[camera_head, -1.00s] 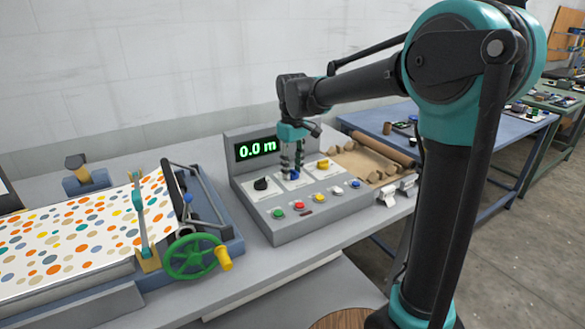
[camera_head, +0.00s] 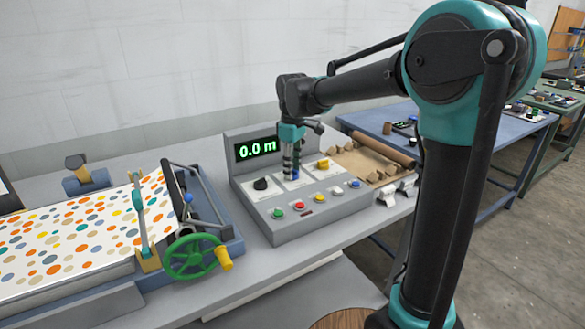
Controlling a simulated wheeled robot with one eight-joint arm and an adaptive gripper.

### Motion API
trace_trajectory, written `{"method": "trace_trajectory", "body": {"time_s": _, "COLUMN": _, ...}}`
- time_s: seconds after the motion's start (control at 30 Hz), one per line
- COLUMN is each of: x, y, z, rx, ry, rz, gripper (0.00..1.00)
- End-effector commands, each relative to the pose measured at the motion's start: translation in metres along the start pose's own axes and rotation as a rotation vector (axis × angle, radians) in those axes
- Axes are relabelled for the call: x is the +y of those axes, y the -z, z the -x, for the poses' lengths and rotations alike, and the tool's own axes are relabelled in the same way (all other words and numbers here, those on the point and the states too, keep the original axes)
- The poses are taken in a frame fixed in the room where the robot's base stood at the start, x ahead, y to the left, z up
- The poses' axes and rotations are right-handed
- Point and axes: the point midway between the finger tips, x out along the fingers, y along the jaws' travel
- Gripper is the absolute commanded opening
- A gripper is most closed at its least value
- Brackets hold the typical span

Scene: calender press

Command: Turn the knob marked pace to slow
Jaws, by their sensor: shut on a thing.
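The grey control panel (camera_head: 300,219) stands on the bench with a row of three knobs on pale plates. A black knob (camera_head: 261,184) is on the left and a yellow knob (camera_head: 323,164) on the right. My gripper (camera_head: 292,174) points straight down at the middle knob and is shut on it. Bits of blue show between the fingers, and the fingers hide most of this knob, including its pointer. The lettering on the plates is too small to read, so I cannot tell which knob is marked pace.
A display (camera_head: 257,149) behind the knobs reads 0.0 m. Several coloured buttons line the panel's front, among them a red button (camera_head: 299,206). The press with its green handwheel (camera_head: 194,257) and dotted sheet (camera_head: 75,240) is at left.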

Motion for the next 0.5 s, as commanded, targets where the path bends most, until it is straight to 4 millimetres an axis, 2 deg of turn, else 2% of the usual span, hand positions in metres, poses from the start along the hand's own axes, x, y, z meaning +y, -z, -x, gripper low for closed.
{"method": "trace_trajectory", "body": {"time_s": 0.07, "x": 0.0003, "y": 0.0001, "z": 0.0002, "rx": 0.0, "ry": -0.001, "rz": 0.0, "gripper": 0.06}}
{"method": "trace_trajectory", "body": {"time_s": 0.1, "x": 0.0003, "y": 0.0001, "z": 0.0002, "rx": 0.0, "ry": -0.001, "rz": 0.0, "gripper": 0.39}}
{"method": "trace_trajectory", "body": {"time_s": 0.23, "x": 0.0002, "y": 0.0001, "z": 0.0001, "rx": 0.0, "ry": 0.0, "rz": 0.0, "gripper": 0.55}}
{"method": "trace_trajectory", "body": {"time_s": 0.5, "x": 0.0001, "y": 0.0, "z": 0.0002, "rx": 0.0, "ry": 0.0, "rz": -0.001, "gripper": 0.56}}
